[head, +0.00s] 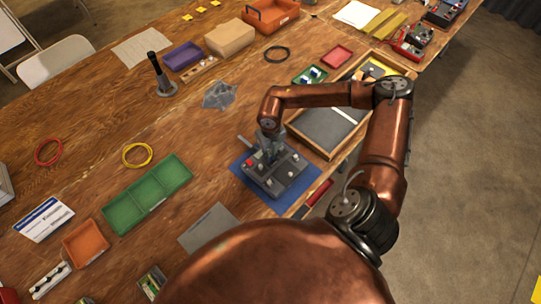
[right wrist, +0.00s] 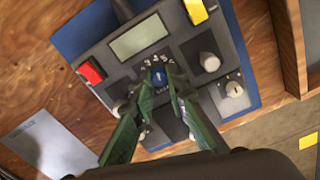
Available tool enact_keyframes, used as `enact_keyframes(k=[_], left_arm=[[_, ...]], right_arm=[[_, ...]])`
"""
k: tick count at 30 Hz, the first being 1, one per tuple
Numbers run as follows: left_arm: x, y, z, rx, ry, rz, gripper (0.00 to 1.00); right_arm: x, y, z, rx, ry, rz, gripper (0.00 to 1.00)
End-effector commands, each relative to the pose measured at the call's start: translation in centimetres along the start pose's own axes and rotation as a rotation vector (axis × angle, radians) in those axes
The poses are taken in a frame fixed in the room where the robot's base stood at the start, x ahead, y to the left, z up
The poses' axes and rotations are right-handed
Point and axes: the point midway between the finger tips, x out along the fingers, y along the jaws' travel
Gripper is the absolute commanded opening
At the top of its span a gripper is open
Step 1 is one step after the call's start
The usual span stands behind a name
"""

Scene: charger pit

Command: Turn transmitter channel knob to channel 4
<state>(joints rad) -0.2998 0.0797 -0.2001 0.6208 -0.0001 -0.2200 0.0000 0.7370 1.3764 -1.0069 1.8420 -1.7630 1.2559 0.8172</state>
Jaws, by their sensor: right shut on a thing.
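The transmitter (head: 279,173) is a dark grey box lying on a blue mat (head: 240,172) near the table's front edge. In the right wrist view the transmitter (right wrist: 103,55) shows a grey-green screen, a red switch, a yellow switch and two grey sticks or knobs. The channel knob (right wrist: 158,74) is small and blue, below the screen, with white numbers around its top. My right gripper (right wrist: 161,84) is over the transmitter with its green fingertips shut on the knob, one on each side. It also shows in the head view (head: 269,152). My left gripper is not in view.
A green compartment tray (head: 147,193), an orange bin (head: 86,242) and a grey sheet (head: 209,229) lie to the left. A black-handled stand (head: 161,75) rises farther back.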

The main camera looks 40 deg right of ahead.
Motion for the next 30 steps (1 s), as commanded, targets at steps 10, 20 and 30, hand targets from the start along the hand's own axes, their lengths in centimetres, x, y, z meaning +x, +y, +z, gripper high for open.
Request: enact_keyframes(k=[10,20,30], left_arm=[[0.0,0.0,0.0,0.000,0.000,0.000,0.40],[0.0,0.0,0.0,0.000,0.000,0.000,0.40],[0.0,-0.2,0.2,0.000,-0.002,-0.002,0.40]], right_arm=[[-0.1,0.0,0.1,0.000,-0.002,0.000,0.17],[0.0,0.0,0.1,-0.001,-0.001,0.000,0.31],[-1.9,0.0,0.1,0.000,-0.003,0.001,0.31]])
